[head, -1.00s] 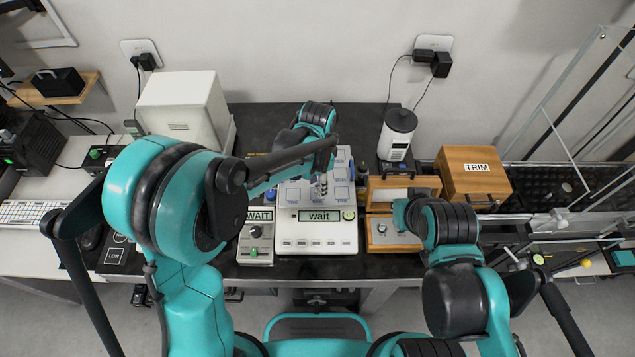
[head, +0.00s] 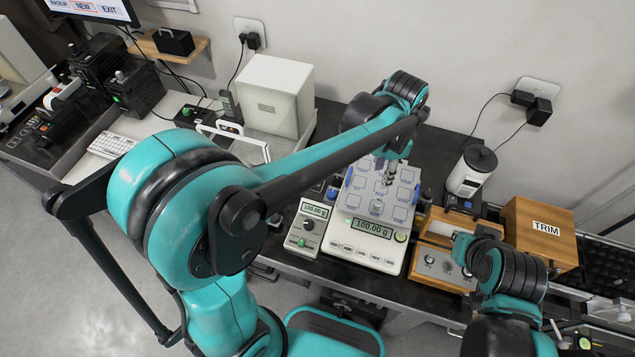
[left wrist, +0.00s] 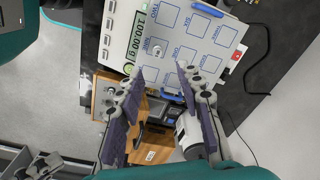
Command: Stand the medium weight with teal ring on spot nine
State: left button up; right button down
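A small silver weight (head: 376,207) stands upright on the white balance plate (head: 362,203), in front of my left gripper. It also shows in the left wrist view (left wrist: 155,50). A ring colour is too small to make out, and the printed label beside it appears to read NINE. My left gripper (head: 393,174) is above the plate, behind the weight and apart from it. In the left wrist view its fingers (left wrist: 158,72) are spread with nothing between them. The balance display (head: 370,228) reads 100.00 g.
A small box with a knob (head: 308,226) stands left of the balance and also shows 100.00 g. To the right are a wooden panel (head: 440,266), a wooden TRIM box (head: 543,238) and a white canister (head: 471,172). A white box (head: 275,96) stands behind left.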

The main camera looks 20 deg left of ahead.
pick_arm(q)
jog(key=s+a+r+n+t, duration=0.2)
jog(key=s+a+n+t, duration=0.4)
jog(key=s+a+n, duration=0.5)
jog(key=s+a, duration=0.2)
jog(key=a, duration=0.3)
jog(key=shift+s+a+r+n+t, duration=0.15)
jog(key=shift+a+r+n+t, duration=0.1)
jog(key=shift+n+t, duration=0.15)
